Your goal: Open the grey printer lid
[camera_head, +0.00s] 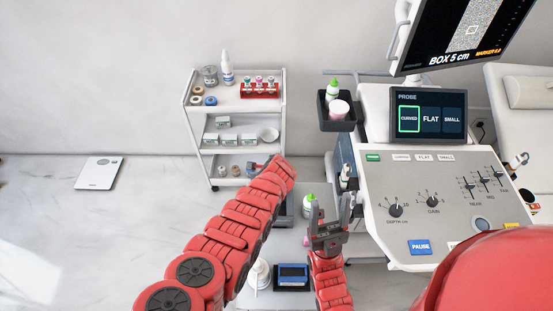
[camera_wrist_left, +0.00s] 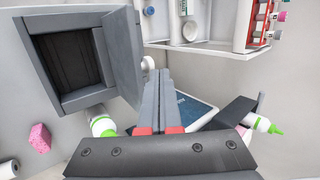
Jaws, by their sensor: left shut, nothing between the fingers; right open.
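In the left wrist view, a grey box that looks like the printer (camera_wrist_left: 48,100) is at the upper left, with a dark square opening. Its grey lid (camera_wrist_left: 122,55) stands swung open on the right side of that opening. My left gripper (camera_wrist_left: 160,75) is shut and empty, its fingertips just right of the lid; I cannot tell whether they touch it. In the head view, the left arm reaches up from the lower left and its fingers are not clear. My right gripper (camera_head: 329,212) is open and empty, pointing up beside the ultrasound console. The printer cannot be made out clearly in the head view.
The console (camera_head: 440,225) with its screen stands at the right. A white trolley (camera_head: 235,120) with bottles and jars is behind. A pink sponge (camera_wrist_left: 40,137) is at far left.

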